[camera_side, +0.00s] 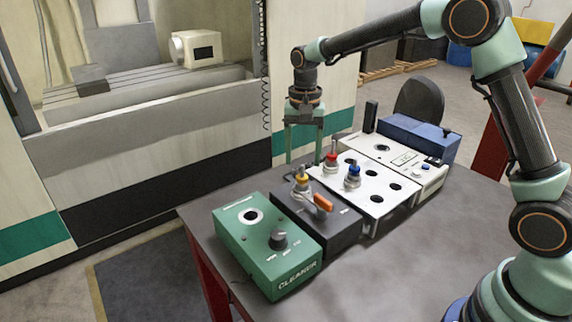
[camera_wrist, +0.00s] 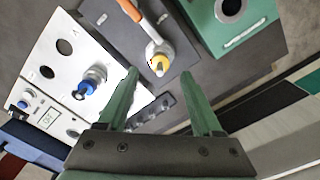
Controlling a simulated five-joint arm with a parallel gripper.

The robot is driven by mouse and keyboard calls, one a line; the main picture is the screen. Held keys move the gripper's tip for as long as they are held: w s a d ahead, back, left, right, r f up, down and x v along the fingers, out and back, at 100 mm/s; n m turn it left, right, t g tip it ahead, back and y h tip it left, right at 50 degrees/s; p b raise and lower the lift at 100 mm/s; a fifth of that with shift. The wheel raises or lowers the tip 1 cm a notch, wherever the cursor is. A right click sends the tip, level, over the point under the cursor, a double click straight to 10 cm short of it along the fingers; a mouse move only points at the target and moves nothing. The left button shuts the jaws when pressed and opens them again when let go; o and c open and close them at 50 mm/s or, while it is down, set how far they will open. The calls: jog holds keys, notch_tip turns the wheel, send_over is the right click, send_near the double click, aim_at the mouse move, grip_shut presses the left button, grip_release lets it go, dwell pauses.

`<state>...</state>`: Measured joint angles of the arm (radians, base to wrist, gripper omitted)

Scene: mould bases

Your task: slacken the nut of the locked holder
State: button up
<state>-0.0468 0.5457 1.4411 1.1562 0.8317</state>
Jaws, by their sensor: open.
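A tool holder with a yellow top (camera_side: 302,180) stands upright in the dark grey block (camera_side: 340,228), beside an orange-handled lever (camera_side: 323,203). The wrist view shows its yellow top (camera_wrist: 160,64) just beyond my fingertips, with a pale wrench-like part around it leading to the orange handle (camera_wrist: 130,10). My gripper (camera_side: 304,160) is open and empty, pointing down above and behind the block. In the wrist view its fingertips (camera_wrist: 159,73) are apart, one either side of the yellow top in the picture. Whether the lever locks the holder cannot be told.
A white rack (camera_side: 376,206) holds a red-topped holder (camera_side: 331,158) and a blue-topped holder (camera_side: 353,175), close to my gripper; other holes are empty. The green cleaner box (camera_side: 255,262) stands in front. A white unit (camera_side: 428,178) and blue box (camera_side: 425,140) stand behind.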

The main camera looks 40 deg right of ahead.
aim_at(303, 165)
jog(key=shift+f, duration=2.1)
grip_shut()
